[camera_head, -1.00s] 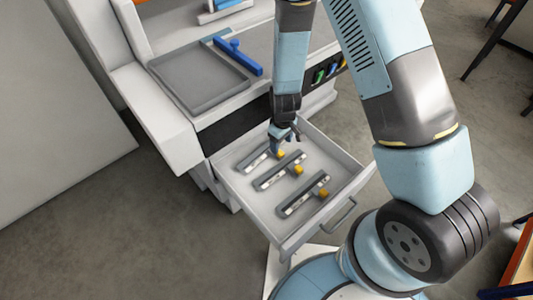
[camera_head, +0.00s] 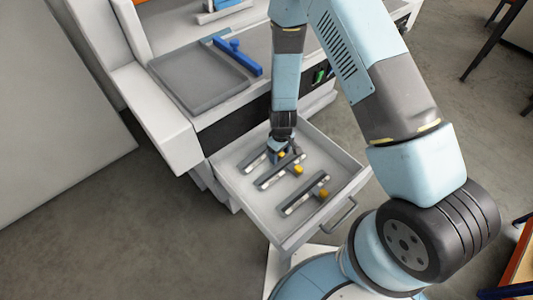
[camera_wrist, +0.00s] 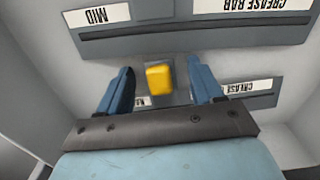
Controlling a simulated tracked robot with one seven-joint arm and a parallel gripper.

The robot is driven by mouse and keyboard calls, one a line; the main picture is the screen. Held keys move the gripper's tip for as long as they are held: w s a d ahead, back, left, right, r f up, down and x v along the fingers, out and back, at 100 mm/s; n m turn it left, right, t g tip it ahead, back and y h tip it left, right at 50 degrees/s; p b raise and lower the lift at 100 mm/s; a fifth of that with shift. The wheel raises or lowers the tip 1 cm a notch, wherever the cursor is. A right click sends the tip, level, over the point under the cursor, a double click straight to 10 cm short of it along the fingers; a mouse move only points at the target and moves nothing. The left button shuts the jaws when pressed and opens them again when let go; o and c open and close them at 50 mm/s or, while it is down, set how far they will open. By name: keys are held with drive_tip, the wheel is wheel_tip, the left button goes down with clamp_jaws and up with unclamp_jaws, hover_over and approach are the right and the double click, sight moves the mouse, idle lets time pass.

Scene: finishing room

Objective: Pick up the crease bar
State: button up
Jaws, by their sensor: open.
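Three grey crease bars, each with a pale label strip and a yellow knob, lie side by side in an open drawer (camera_head: 240,183). The rear bar (camera_head: 254,160) is partly covered by my gripper (camera_head: 284,152) in the head view. In the wrist view my gripper (camera_wrist: 160,74) is open, with its blue fingers on either side of a yellow knob (camera_wrist: 159,79). I cannot tell whether they touch it. That knob's bar (camera_wrist: 262,101) is partly hidden by the fingers. A neighbouring bar (camera_wrist: 180,28) reads "MID" and "CREASE BAR", upside down.
The middle bar (camera_head: 277,172) and front bar (camera_head: 303,196) lie close by. The drawer walls surround the bars, with a handle (camera_head: 341,215) at the front. The machine with a grey tray (camera_head: 195,78) and a blue-handled bar (camera_head: 240,58) stands behind the drawer.

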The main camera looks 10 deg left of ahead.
drive_tip(key=shift+c, duration=0.2)
drive_tip(key=c, duration=1.1)
drive_tip(key=shift+r, duration=0.15)
drive_tip(key=shift+c, duration=0.2)
